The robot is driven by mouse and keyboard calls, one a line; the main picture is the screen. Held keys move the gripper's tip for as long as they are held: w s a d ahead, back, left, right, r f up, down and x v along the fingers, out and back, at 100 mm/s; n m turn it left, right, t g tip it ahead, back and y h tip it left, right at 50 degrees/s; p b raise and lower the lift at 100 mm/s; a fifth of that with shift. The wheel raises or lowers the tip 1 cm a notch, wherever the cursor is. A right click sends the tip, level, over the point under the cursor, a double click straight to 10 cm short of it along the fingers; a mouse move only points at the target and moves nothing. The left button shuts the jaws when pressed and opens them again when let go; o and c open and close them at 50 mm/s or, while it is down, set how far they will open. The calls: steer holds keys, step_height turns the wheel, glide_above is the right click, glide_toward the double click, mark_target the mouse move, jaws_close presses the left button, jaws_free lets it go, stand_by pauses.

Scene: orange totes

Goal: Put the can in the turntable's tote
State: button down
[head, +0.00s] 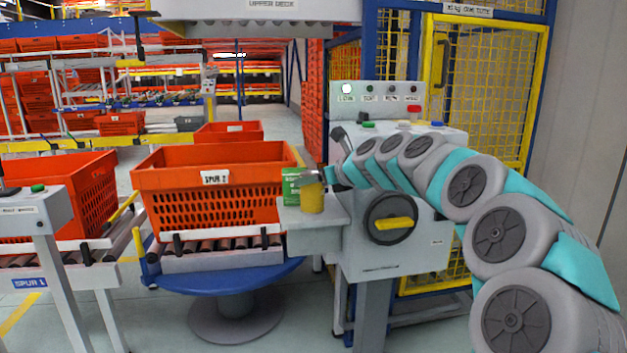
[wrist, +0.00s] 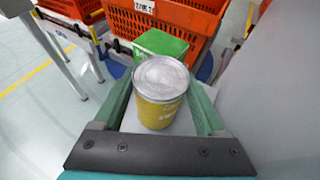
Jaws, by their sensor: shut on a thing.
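The yellow can (head: 312,198) with a pale lid is at the small grey shelf left of the control cabinet. It also shows upright in the wrist view (wrist: 160,95), between the two fingers of my gripper (wrist: 162,108), which is shut on it. I cannot tell whether its base touches the shelf. In the head view my gripper (head: 326,177) is small and partly hidden by my arm. The turntable's orange tote (head: 208,180) sits on rollers above the blue turntable (head: 230,278), left of the can. The part of its inside that shows looks empty.
A green box (head: 291,186) stands right beside the can, on the tote side; the wrist view shows it too (wrist: 160,44). The grey shelf (head: 312,222) joins the cabinet (head: 395,245) with a black and yellow handwheel. Another orange tote (head: 65,196) is at left.

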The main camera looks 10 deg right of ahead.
steer(key=shift+c, duration=1.1)
jaws_free()
steer(key=shift+f, duration=0.1)
steer(key=shift+s+d+r, duration=0.15)
steer(key=shift+s+r, duration=0.1)
steer(key=shift+r, duration=0.05)
steer(key=v, duration=1.1)
steer(key=shift+s, duration=0.15)
steer(key=shift+d, duration=0.1)
